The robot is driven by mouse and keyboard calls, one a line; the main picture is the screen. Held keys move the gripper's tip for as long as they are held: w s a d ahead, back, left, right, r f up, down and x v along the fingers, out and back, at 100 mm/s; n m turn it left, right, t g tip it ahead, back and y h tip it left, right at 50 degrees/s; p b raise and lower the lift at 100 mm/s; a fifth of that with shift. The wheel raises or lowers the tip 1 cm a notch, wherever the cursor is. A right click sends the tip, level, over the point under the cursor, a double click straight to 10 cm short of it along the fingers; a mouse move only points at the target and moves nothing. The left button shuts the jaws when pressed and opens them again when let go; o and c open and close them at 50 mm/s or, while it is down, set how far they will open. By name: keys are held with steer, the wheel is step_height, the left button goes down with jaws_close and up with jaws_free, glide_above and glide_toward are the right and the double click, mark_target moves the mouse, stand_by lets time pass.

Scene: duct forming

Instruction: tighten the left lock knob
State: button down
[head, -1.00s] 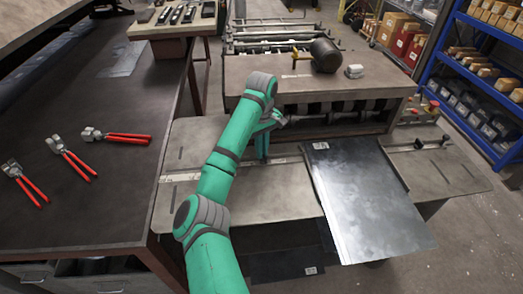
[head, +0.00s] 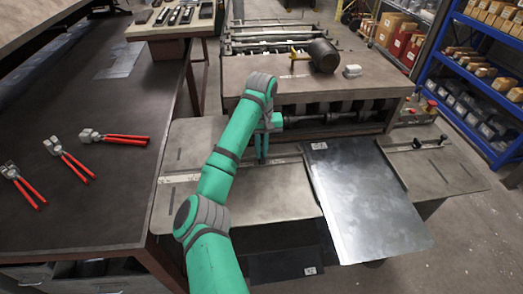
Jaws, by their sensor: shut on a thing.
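My gripper (head: 262,158) points down at the left part of the machine's feed table (head: 260,195), over the pale scale strip. Its fingers are small in the head view and partly covered by my green arm. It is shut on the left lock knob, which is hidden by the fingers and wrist. A second, dark lock knob (head: 442,141) stands on the right side of the feed table, apart from my gripper. A grey metal sheet (head: 365,205) lies on the table between them and overhangs the front edge.
A dark workbench (head: 95,195) with several red-handled pliers (head: 115,138) fills the left. The machine's raised housing (head: 300,80) and rollers stand behind my gripper, with a dark cylinder (head: 324,55) on top. Blue shelves (head: 485,85) stand at the right.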

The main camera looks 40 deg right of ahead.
mark_target(262, 154)
steer(key=shift+r, duration=0.1)
steer(key=c, duration=1.9)
jaws_free()
steer(key=shift+o, duration=0.2)
step_height(262, 154, up, 11)
